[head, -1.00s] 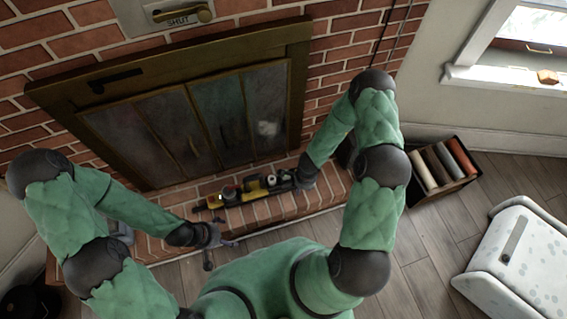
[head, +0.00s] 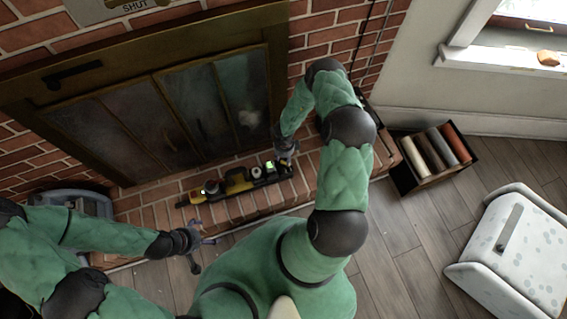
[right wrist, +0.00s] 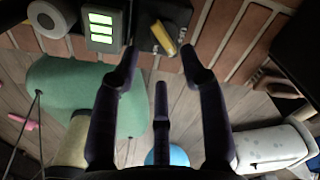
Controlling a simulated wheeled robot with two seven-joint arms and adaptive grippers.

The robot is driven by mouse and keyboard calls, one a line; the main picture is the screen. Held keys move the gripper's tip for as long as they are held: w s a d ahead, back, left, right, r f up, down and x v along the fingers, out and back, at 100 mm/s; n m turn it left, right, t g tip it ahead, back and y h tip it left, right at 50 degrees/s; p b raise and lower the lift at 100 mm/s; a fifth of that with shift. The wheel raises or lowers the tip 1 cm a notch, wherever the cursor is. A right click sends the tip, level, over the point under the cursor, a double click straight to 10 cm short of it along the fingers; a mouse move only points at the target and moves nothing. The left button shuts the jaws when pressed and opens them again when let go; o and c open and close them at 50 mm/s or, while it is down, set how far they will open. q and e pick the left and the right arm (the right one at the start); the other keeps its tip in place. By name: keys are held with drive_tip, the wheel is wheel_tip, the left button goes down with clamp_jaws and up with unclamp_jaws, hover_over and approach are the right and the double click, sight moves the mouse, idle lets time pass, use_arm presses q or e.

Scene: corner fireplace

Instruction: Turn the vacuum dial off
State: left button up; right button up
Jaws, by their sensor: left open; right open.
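My right gripper (head: 286,156) is at the right end of a black-and-yellow row of gear (head: 236,183) on the brick hearth. In the right wrist view its fingers (right wrist: 160,58) are open and empty. A yellow knob (right wrist: 164,38) on a black box (right wrist: 152,14) lies just beyond and between the fingertips, apart from them. It looks like a dial, but I cannot tell whether it is the vacuum's or how it is set. A green-lit display (right wrist: 101,28) is beside it. My left gripper (head: 204,249) is open and empty, in front of the hearth.
The closed fireplace doors (head: 170,115) stand behind the hearth (head: 150,205). A grey, dark-topped object (head: 70,198) sits at the left, partly hidden by my arm. A box of rolls (head: 432,158) and a white speckled bin (head: 515,255) stand on the right. A white roll (right wrist: 47,18) is near the display.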

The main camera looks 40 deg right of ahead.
sight(284, 163)
wheel_tip(284, 163, down, 6)
drive_tip(key=shift+r+b, duration=0.1)
drive_tip(key=shift+b, duration=1.05)
clamp_jaws()
